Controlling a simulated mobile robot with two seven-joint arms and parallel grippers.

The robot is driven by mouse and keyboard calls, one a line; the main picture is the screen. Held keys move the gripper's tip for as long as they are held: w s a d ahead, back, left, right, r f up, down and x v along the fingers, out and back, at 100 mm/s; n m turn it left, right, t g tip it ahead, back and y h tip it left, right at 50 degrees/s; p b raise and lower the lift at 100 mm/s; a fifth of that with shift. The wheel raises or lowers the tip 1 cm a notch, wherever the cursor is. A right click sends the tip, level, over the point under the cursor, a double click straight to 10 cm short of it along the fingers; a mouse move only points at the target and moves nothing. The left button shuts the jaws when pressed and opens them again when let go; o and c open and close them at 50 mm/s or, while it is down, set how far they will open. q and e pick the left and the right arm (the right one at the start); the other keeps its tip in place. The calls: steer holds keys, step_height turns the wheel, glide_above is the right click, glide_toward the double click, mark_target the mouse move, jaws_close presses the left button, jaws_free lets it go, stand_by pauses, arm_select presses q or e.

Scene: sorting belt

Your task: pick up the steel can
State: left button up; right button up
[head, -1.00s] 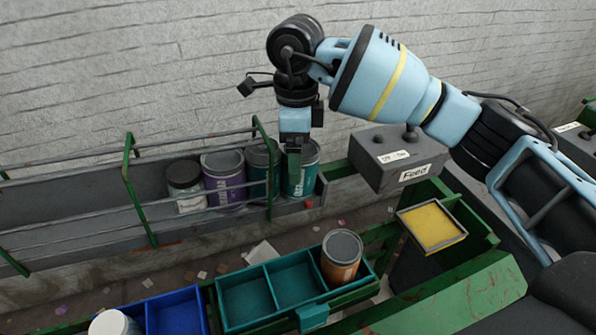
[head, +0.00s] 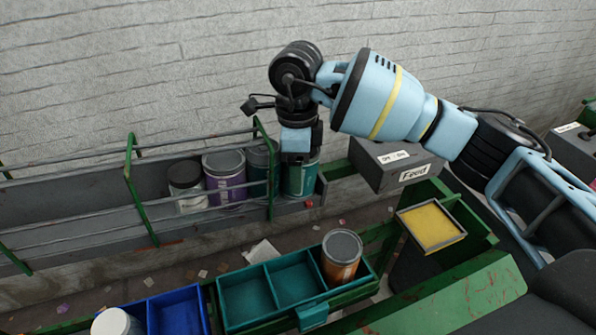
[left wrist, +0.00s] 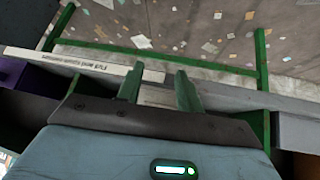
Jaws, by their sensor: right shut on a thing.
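Several cans stand in a row on the sorting belt behind the rail. At its right end is a teal can (head: 303,180) with a pale printed label. My right gripper (head: 295,163) points down onto this can's top and is shut on it; its fingers are mostly hidden. Left of it stand another teal can (head: 258,168), partly behind a green post, a purple can (head: 225,180) and a clear jar with a dark lid (head: 187,188). I cannot tell by material which is the steel can. My left gripper (left wrist: 160,88) shows only in the left wrist view, its green fingers apart and empty.
A teal divided bin (head: 247,298) holds an orange-brown can (head: 341,262) at its right end. A blue bin (head: 178,312) and a white-topped container (head: 115,322) are at lower left. A grey Feed box (head: 385,172) and a yellow pad (head: 431,226) are right.

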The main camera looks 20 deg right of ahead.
steer(key=shift+r, duration=1.45)
steer(key=shift+s+r, duration=0.15)
steer(key=shift+r, duration=0.15)
arm_select(q)
steer(key=shift+s+f+b, duration=0.45)
steer(key=shift+f+b, duration=0.25)
steer(key=shift+f, duration=0.1)
arm_select(e)
steer(key=s, duration=1.7)
steer(key=shift+s+d, duration=0.3)
steer(key=shift+s, duration=0.05)
